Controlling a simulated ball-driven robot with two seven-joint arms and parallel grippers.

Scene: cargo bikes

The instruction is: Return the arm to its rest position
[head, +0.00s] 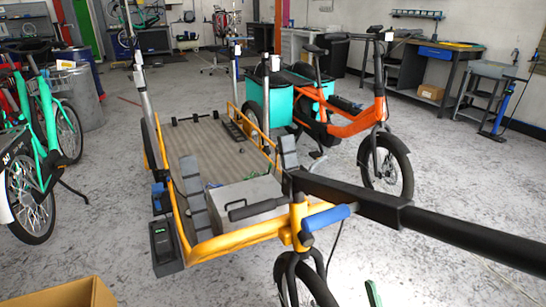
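Neither of my grippers can be made out in the head view. A long black bar (460,235) comes in from the right edge and ends above the front of the yellow cargo bike. I cannot tell whether it is part of my arm or of a bike. The yellow cargo bike (215,245) has a flat wooden bed (203,150) and a front wheel at the bottom middle. A grey case (262,192) with a black handle sits at the near end of the bed. A blue grip (326,218) shows just below the black bar.
An orange bike (350,127) with teal panniers stands behind on the right. Green bikes (46,120) stand on the left. A cardboard box (70,293) is at the bottom left. Workbenches (437,52) line the back right. The floor is open at the far right and left middle.

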